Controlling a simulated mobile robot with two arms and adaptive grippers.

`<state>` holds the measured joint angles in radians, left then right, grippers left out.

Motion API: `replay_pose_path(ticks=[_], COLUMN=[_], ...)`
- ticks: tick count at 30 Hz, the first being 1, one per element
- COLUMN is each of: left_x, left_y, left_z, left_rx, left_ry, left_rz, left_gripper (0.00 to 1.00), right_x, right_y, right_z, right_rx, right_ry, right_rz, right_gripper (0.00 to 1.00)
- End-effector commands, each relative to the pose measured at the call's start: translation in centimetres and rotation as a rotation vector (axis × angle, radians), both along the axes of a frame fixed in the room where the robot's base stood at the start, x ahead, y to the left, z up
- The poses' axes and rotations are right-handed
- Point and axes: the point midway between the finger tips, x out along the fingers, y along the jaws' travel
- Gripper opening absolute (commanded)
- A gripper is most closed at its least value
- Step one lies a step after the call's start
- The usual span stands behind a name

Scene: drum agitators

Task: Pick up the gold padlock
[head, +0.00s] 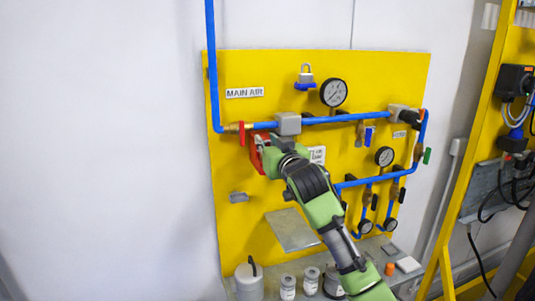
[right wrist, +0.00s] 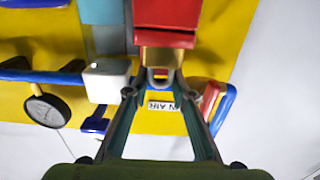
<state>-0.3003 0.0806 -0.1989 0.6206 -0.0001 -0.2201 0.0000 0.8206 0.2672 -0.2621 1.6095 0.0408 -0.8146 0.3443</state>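In the right wrist view a gold-brown block (right wrist: 163,57), which looks like the gold padlock, sits just below a red piece (right wrist: 165,22). My right gripper (right wrist: 158,92) has its two fingers apart, with their tips at the near edges of this block. I cannot tell if they touch it. In the head view my right gripper (head: 268,152) is at the board, beside a red part (head: 258,150) under the blue pipe, and its fingers are mostly hidden. A grey padlock (head: 305,74) hangs on a blue holder higher up. My left gripper is not in view.
The yellow board (head: 230,215) carries blue pipes (head: 352,117), a grey block (head: 288,124), gauges (head: 334,92) and valves. A MAIN AIR sign (head: 245,92) is at upper left. Below, a shelf (head: 272,284) holds several containers. A yellow frame (head: 478,130) stands at right.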

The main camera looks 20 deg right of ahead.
Motion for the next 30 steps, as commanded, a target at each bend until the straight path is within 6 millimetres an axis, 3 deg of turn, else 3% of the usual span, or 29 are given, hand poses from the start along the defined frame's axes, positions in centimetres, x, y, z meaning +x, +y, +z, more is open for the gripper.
replay_pose_path(ticks=[2,13,20,24,30], left_x=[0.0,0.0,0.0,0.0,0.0], left_y=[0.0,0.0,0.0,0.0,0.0], left_z=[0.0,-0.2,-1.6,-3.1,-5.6], left_rx=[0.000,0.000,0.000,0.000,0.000], left_ry=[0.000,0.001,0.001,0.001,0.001], left_rz=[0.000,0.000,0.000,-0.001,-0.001], left_gripper=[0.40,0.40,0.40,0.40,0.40], right_x=[0.0,0.0,0.0,-0.1,-3.9], right_y=[0.0,0.0,0.0,0.0,-1.3], right_z=[0.0,0.2,1.4,3.0,7.6], right_rx=[0.000,0.000,0.000,0.000,-0.001], right_ry=[0.000,-0.002,-0.006,-0.008,-0.013], right_rz=[0.000,0.000,-0.001,0.000,-0.002], right_gripper=[0.00,0.00,0.00,0.00,0.00])
